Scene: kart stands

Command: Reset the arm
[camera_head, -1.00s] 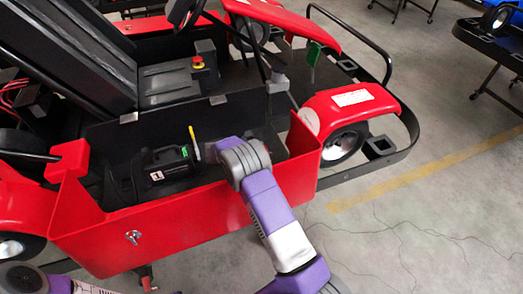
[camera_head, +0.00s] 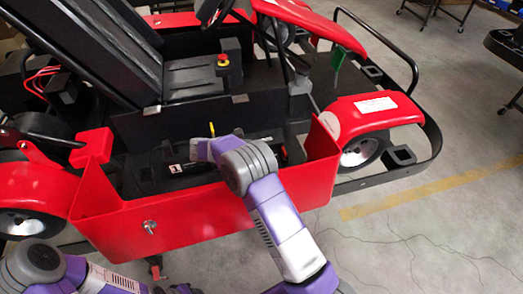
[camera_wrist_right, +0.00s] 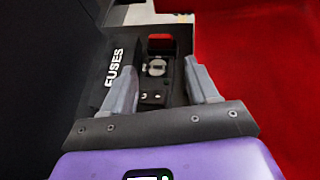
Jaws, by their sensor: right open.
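My right arm (camera_head: 272,210) is purple and grey. It comes in from the bottom right and reaches over the front wall of the red side pod (camera_head: 205,215). In the right wrist view my right gripper (camera_wrist_right: 157,75) is open, with two grey fingers apart and nothing held. A black panel marked FUSES (camera_wrist_right: 113,68) lies beyond the left finger. A red part (camera_wrist_right: 161,43) and a round metal part (camera_wrist_right: 156,67) show between the fingers. My left arm (camera_head: 45,265) shows at the bottom left; its gripper is out of view.
The red kart has a black seat (camera_head: 70,45), a red stop button (camera_head: 223,60) and a front wheel (camera_head: 362,150). A red wall (camera_wrist_right: 260,70) stands close right of the right gripper. The floor (camera_head: 420,230) at the right is clear.

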